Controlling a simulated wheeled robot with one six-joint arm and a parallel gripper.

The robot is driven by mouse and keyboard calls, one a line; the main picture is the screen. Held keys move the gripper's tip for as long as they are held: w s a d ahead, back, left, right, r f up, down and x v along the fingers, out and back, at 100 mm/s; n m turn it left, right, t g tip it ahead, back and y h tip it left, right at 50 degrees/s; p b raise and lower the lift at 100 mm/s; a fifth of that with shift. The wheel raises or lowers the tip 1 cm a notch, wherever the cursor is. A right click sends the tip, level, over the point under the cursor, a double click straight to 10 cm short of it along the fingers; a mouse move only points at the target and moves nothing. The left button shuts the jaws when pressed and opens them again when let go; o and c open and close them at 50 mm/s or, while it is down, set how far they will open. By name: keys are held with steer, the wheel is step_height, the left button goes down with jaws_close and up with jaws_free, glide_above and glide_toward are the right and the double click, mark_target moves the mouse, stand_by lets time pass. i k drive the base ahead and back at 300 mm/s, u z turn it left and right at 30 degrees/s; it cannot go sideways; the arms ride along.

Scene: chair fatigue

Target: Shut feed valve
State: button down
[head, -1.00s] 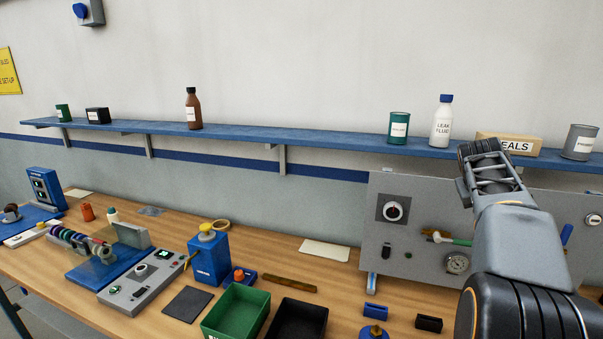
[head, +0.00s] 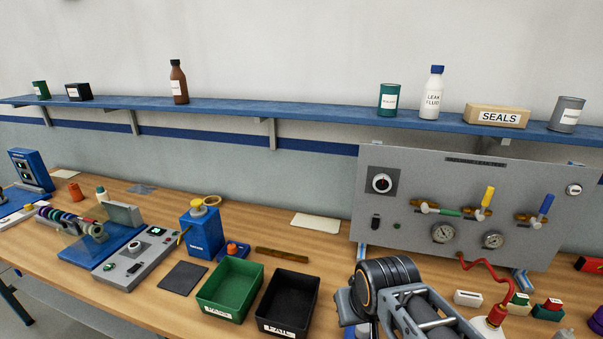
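A grey valve panel (head: 455,170) stands at the back right of the bench. It carries a row of brass valves with coloured levers. The green lever (head: 447,212) lies nearly level. The yellow lever (head: 487,197) and the blue lever (head: 546,205) point up. I cannot read which one is the feed valve. My arm shows at the bottom, in front of and below the panel, apart from the levers. My gripper's fingers are not in view.
A red hose (head: 484,264) hangs from the panel to the bench. A green bin (head: 230,288) and a black bin (head: 287,300) stand left of my arm. A blue shelf (head: 330,120) with bottles, cans and a SEALS box (head: 497,116) runs above the panel.

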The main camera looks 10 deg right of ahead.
mark_target(443, 212)
steer(key=z, duration=0.3)
steer(key=k, duration=0.9)
steer(key=z, duration=0.9)
steer(key=i, duration=0.45)
steer(key=z, duration=0.15)
